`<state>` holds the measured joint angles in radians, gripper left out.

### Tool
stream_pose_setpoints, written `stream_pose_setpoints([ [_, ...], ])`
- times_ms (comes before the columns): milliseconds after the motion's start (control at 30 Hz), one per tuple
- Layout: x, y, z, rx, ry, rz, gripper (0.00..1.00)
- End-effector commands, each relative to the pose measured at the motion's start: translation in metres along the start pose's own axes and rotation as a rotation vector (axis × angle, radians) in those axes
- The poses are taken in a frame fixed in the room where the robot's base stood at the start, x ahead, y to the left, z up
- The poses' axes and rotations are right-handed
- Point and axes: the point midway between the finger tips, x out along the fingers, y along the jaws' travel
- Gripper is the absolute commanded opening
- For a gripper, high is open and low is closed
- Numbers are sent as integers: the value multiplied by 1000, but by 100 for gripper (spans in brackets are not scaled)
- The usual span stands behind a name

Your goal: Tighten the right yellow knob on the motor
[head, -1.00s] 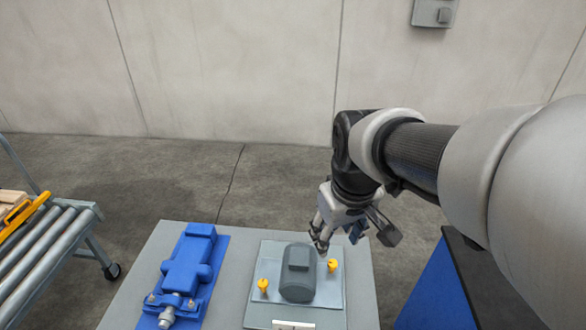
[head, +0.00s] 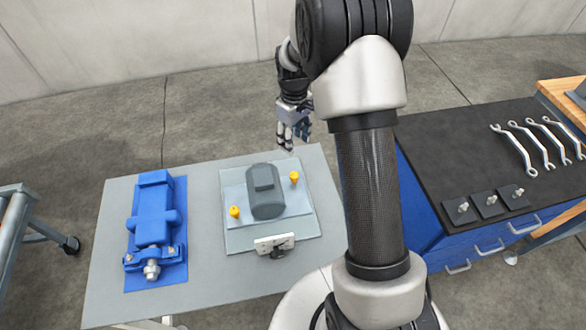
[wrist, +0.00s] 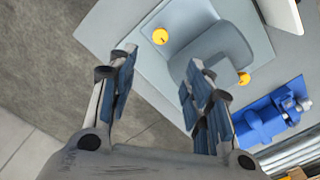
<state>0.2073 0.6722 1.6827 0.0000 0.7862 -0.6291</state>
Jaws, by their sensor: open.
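The grey motor (head: 265,195) sits on a pale plate (head: 235,242) on the table. The right yellow knob (head: 294,176) stands at the motor's right, and the left yellow knob (head: 235,212) at its left. My gripper (head: 294,140) is open and empty, at the table's back edge beyond the right knob and apart from it. In the wrist view, the right knob (wrist: 160,36) shows past the gap between my open fingers (wrist: 160,66). The motor (wrist: 222,48) and left knob (wrist: 244,78) lie further right there. A finger partly covers the motor.
A blue vise-like fixture (head: 155,215) stands on the table left of the motor. A small white-topped part (head: 274,243) is at the plate's front. A dark-topped blue cabinet with wrenches (head: 522,150) stands right; a roller conveyor (head: 14,225) is left.

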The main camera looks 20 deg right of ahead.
Motion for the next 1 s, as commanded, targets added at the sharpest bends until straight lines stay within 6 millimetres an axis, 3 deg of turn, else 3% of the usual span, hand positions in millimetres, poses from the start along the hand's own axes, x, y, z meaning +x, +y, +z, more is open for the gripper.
stream_pose_setpoints([
  [600, 128, -1, 1, 1, -3, -2, 46],
  [800, 156, -1, 1, 1, -2, -1, 46],
  [1000, 167, 0, 0, 2, 0, 0, 46],
])
